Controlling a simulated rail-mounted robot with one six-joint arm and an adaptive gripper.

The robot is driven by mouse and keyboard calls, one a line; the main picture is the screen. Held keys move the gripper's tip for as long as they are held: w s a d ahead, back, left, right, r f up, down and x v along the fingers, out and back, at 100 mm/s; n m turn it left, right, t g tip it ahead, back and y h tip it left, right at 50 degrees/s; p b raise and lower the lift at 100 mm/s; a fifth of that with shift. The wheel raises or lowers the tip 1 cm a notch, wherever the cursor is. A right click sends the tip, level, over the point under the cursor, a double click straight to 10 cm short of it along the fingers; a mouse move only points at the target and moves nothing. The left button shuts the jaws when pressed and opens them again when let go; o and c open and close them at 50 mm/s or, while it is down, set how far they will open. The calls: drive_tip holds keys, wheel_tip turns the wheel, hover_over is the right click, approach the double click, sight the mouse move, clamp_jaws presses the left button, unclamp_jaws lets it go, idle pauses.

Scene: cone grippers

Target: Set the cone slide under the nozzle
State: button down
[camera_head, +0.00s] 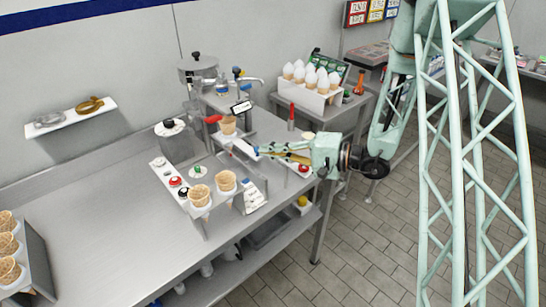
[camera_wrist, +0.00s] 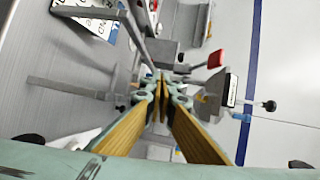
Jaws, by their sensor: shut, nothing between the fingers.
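In the head view a waffle cone (camera_head: 228,126) stands upright in the dispensing machine, beside a red handle (camera_head: 212,119) and just below a small labelled plate (camera_head: 242,107). I take the pale piece (camera_head: 240,146) below the cone, in front of my fingertips, to be the cone slide, but its outline is unclear. The nozzle cannot be made out clearly. My gripper (camera_head: 262,151) reaches in from the right, shut and empty, its tips close to that piece; I cannot tell whether they touch. In the wrist view my gripper's yellow-padded fingers (camera_wrist: 160,82) meet at their tips, near grey metal parts.
A cone stand (camera_head: 205,222) with two cones is at the bench front. A white box (camera_head: 307,98) of filled cones stands on the back-right table. A cone rack (camera_head: 40,258) is at the far left. The bench's left middle is clear.

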drive_tip(key=shift+w+a+r, duration=0.1)
drive_tip(key=shift+w+a, duration=0.15)
drive_tip(key=shift+d, duration=0.2)
idle(0.3)
drive_tip(key=b+v, duration=0.2)
drive_tip(key=v, duration=0.2)
drive_tip(key=shift+s+d, duration=0.15)
drive_tip(key=shift+d, duration=0.1)
drive_tip(key=v, duration=0.9)
drive_tip(key=shift+p, duration=0.45)
drive_tip(key=shift+s+r, duration=0.1)
drive_tip(key=shift+r, duration=0.05)
